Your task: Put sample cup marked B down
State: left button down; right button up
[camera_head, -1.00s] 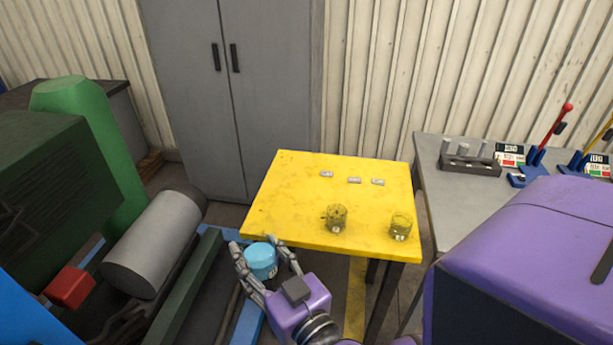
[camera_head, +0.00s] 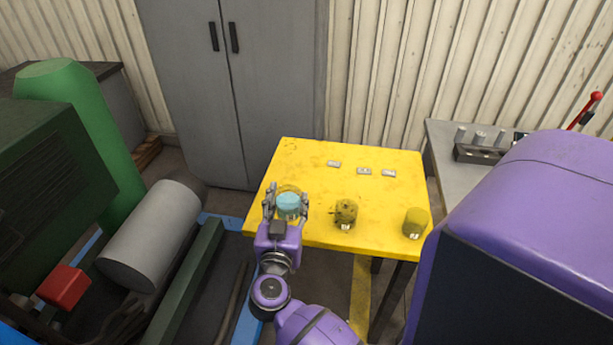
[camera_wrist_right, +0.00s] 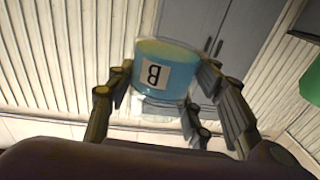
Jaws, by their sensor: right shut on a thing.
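Sample cup B (camera_head: 289,204) is a clear cup with light blue contents. In the right wrist view the cup (camera_wrist_right: 163,68) carries a white label with a B, which appears upside down there. My right gripper (camera_head: 286,207) is shut on it, with fingers on both sides. In the head view the cup is over the left front part of the yellow table (camera_head: 330,236); I cannot tell whether its base touches the top. My left gripper is not in view.
Two yellowish cups, one speckled (camera_head: 346,212) and one plainer (camera_head: 415,222), stand to the right on the table. Several small grey tags (camera_head: 363,171) lie behind them. A grey bench (camera_head: 446,150) adjoins on the right. The table's back left is clear.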

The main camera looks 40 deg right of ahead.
aim_at(286, 199)
jog(key=w, duration=0.1)
jog(key=w+d+f, duration=0.2)
jog(key=w, duration=0.1)
jog(key=shift+w+d+f, duration=0.1)
jog(key=shift+d, duration=0.15)
jog(key=w+f, duration=0.1)
jog(key=w+d+f+b, duration=0.1)
jog(key=f, duration=0.1)
jog(key=w+d+f+b, duration=0.1)
jog(key=w+f, duration=0.1)
jog(key=shift+d+f, duration=0.1)
jog(key=shift+d, duration=0.15)
jog(key=shift+w+d+f, duration=0.2)
jog(key=shift+w+f, duration=0.15)
jog(key=shift+w, duration=0.05)
jog(key=f, duration=0.1)
jog(key=f+b, duration=0.1)
jog(key=f, duration=0.1)
jog(key=shift+w+d+f, duration=0.15)
jog(key=shift+w+f, duration=0.05)
jog(key=shift+f, duration=0.1)
jog(key=shift+r, duration=0.1)
